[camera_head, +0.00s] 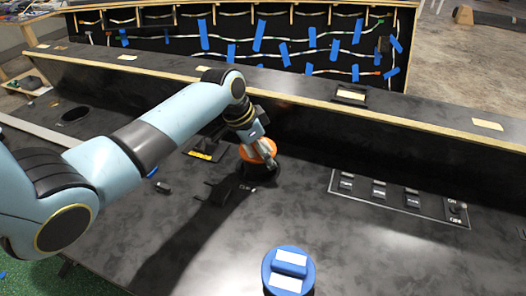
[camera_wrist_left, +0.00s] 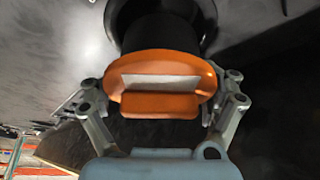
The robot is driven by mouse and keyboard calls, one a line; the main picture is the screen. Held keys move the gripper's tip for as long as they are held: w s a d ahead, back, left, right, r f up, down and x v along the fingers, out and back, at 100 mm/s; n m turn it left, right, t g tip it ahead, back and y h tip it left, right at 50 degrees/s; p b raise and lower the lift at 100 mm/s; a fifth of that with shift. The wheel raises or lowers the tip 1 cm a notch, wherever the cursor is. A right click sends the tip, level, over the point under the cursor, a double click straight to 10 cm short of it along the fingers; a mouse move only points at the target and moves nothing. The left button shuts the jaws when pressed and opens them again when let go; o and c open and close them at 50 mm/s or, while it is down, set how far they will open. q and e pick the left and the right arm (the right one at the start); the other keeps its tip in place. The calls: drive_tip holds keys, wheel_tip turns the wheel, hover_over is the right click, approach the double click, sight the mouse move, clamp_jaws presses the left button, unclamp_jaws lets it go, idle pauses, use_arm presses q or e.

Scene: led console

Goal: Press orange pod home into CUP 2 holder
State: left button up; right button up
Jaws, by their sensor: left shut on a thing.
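The orange pod (camera_head: 262,149) is at the black round holder (camera_head: 261,176) near the middle of the console. The wrist view shows the orange pod (camera_wrist_left: 160,82) close up, with a white label and a raised orange tab, in front of the dark holder (camera_wrist_left: 165,30). My left gripper (camera_head: 262,160) is shut on the pod, with a finger on either side in the wrist view (camera_wrist_left: 160,105). How deep the pod sits is hidden. I cannot read a cup label on this holder. My right gripper is not in view.
A blue pod (camera_head: 288,272) with white labels stands at the front. A labelled switch panel (camera_head: 400,197) lies to the right, and a round dark opening (camera_head: 74,115) to the left. A raised ledge (camera_head: 330,99) runs behind. The console's front right is clear.

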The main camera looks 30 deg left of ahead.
use_arm(q)
drive_tip(key=shift+f+b, duration=0.3)
drive_tip(key=shift+f, duration=0.15)
drive_tip(key=shift+f, duration=0.4)
drive_tip(key=shift+f+b, duration=0.75)
drive_tip(key=shift+f, duration=0.3)
idle(0.5)
drive_tip(key=o, duration=1)
drive_tip(key=shift+s, duration=0.1)
